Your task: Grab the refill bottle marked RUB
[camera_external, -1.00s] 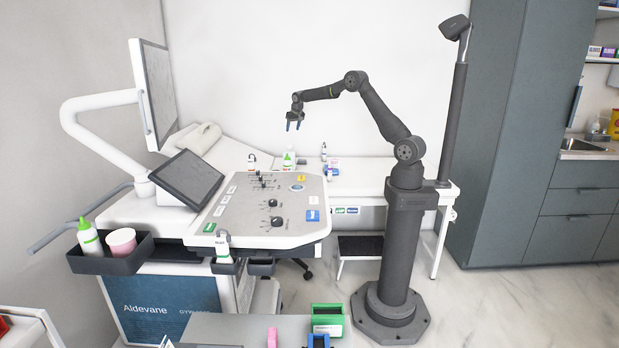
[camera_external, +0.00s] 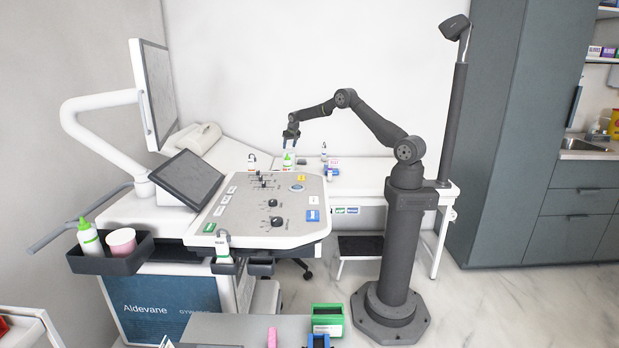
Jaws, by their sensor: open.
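A white bottle with a green top (camera_external: 288,160) stands on the white bench behind the console. My gripper (camera_external: 290,143) points down at the top of this bottle, open, with its fingers around or just in front of the green tip; I cannot tell which. A second white bottle with a green pointed cap (camera_external: 89,238) stands in the dark side tray at the left. Smaller white bottles with dark tops stand at the console's far edge (camera_external: 251,162), on the bench (camera_external: 324,152) and at the console's front (camera_external: 223,248). No label reading RUB is legible at this size.
A pink cup (camera_external: 121,241) sits in the dark side tray (camera_external: 118,265). The console (camera_external: 255,232) with its tilted screen (camera_external: 187,179) lies in front of the bench.

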